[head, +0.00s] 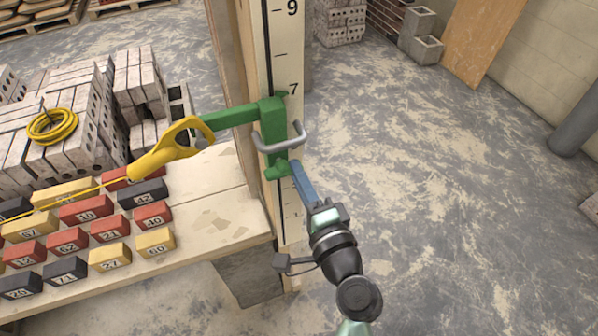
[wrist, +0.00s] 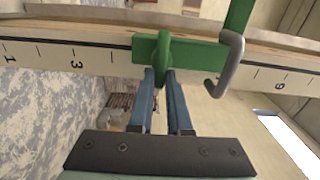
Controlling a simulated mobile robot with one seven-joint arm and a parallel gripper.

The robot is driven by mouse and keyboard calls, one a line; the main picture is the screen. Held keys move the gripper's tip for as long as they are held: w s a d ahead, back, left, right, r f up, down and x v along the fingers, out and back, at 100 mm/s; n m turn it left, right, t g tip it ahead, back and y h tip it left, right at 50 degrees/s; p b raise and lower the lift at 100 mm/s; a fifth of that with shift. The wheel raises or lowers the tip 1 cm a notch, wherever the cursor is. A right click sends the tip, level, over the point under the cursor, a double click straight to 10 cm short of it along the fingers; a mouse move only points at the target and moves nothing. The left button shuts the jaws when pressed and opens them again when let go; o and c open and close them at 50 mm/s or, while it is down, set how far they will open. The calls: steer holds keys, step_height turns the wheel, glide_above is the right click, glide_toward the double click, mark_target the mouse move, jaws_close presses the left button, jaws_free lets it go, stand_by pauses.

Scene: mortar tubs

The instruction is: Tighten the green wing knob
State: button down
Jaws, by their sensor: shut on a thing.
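The green wing knob (head: 278,171) sits at the lower end of a green clamp (head: 272,122) on an upright post with a number scale (head: 287,60). In the wrist view the knob (wrist: 163,50) stands between the tips of my blue fingers. My gripper (head: 297,168) reaches it from below right and is shut on it; the wrist view also shows the gripper (wrist: 160,75). A bent grey metal handle (head: 280,143) crosses the clamp just above the knob, and it shows right of the fingers in the wrist view (wrist: 231,65). The knob's exact turn angle is unclear.
A yellow line holder (head: 165,150) with a taut yellow string hangs on the clamp's left arm. The floor right of the post is clear.

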steer(key=shift+a+r, duration=0.15)
steer(key=shift+a, duration=0.1)
stand_by(0.3)
steer(key=c, duration=0.9)
jaws_free()
steer(key=shift+o, duration=0.2)
steer(key=shift+s+d, duration=0.1)
steer(key=shift+d, duration=0.05)
steer(key=b+v, duration=0.2)
steer(key=v, duration=1)
steer(key=shift+s, duration=0.4)
steer(key=shift+r, duration=0.1)
